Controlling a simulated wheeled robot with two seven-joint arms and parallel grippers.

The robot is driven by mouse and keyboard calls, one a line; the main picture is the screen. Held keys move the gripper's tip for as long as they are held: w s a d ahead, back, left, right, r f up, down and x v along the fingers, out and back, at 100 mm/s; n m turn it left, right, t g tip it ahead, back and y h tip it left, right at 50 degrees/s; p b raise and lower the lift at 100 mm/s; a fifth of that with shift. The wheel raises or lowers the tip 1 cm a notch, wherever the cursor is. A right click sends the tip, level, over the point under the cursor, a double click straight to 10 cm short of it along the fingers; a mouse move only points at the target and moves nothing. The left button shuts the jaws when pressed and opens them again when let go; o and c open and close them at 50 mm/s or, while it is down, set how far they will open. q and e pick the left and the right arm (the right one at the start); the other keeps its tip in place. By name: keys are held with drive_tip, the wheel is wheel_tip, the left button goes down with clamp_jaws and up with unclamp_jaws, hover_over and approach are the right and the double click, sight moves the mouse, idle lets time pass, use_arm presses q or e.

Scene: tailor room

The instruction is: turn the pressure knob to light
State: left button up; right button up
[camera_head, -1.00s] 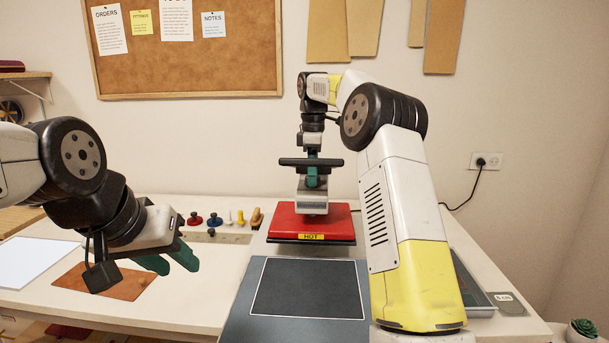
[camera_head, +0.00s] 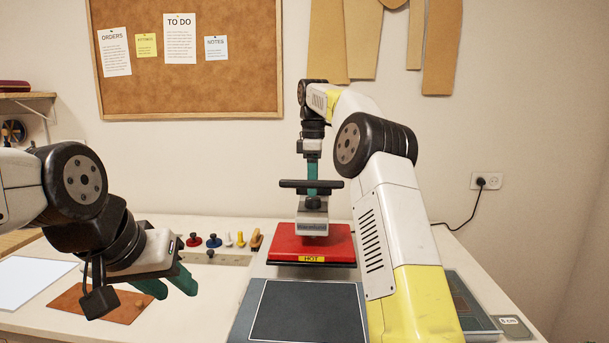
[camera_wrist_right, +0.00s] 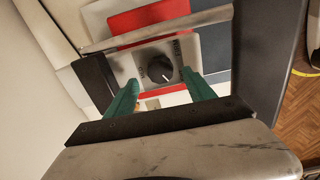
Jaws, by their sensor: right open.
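The pressure knob (camera_wrist_right: 158,70) is black and round with a pale mark, on a white panel of the heat press. In the head view a small dark knob (camera_head: 313,203) shows on the white housing (camera_head: 312,223), above the red plate (camera_head: 313,243) labelled HOT. My right gripper (camera_wrist_right: 160,90) is open, its teal fingertips on either side of the knob in the wrist view, with gaps visible. In the head view my right gripper (camera_head: 312,172) points down over the press.
The black handle bar (camera_head: 311,185) crosses the press close to my right gripper. A dark pad (camera_head: 306,312) lies in front. Coloured knobbed tools (camera_head: 214,241) stand left of the press. A brown sheet (camera_head: 66,300) lies under my left gripper.

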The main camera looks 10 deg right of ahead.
sight(313, 198)
wheel_tip(313, 198, up, 3)
drive_tip(key=shift+f, duration=0.1)
drive_tip(key=shift+r, duration=0.5)
drive_tip(key=shift+r, duration=0.1)
